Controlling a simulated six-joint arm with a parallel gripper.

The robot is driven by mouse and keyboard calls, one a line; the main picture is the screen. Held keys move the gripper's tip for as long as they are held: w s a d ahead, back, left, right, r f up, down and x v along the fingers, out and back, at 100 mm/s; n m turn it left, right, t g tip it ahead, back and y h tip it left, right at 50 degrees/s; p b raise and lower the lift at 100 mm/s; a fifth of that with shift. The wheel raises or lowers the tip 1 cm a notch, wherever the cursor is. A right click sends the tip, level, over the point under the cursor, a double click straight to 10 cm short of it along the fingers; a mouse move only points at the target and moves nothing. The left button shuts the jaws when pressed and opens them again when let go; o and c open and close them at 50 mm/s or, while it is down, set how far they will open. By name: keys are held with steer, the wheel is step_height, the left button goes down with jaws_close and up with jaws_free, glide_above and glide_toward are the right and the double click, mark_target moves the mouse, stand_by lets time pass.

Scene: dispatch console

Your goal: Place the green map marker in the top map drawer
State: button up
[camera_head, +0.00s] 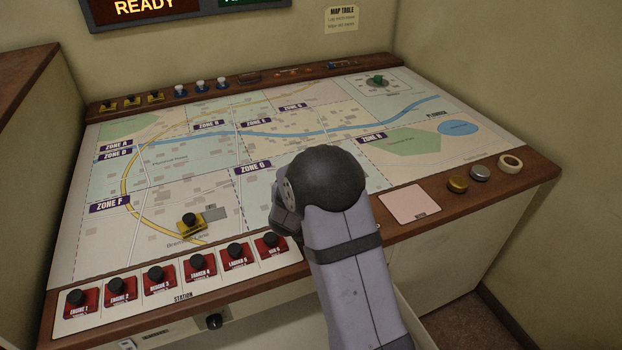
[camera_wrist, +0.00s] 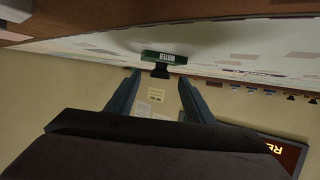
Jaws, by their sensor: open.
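The green map marker (camera_head: 378,80) stands on the map near its far right corner in the head view. In the wrist view, where the scene is upside down, the green marker (camera_wrist: 163,57) reads "WATER" and its black knob (camera_wrist: 160,71) lies between the fingertips of my gripper (camera_wrist: 161,77). The two blue fingers are apart, and I cannot tell how far beyond the tips the knob is. My arm hides the gripper in the head view. A dark drawer knob (camera_head: 214,321) shows on the table's front; the rest of the drawers is mostly hidden or cut off.
Several red engine markers (camera_head: 159,276) line the front left edge. A yellow marker (camera_head: 190,223) stands on the map. Yellow and white-blue markers (camera_head: 201,85) line the back rail. A pink pad (camera_head: 410,204), two round weights and a tape roll (camera_head: 511,163) lie at the right front.

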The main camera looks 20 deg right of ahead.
steer(key=shift+w+d+f, duration=0.15)
steer(key=shift+w+d, duration=0.05)
steer(key=shift+w, duration=0.1)
jaws_close()
step_height(320, 180, up, 16)
steer(key=p, duration=0.7)
steer(key=shift+r, duration=0.25)
stand_by(0.8)
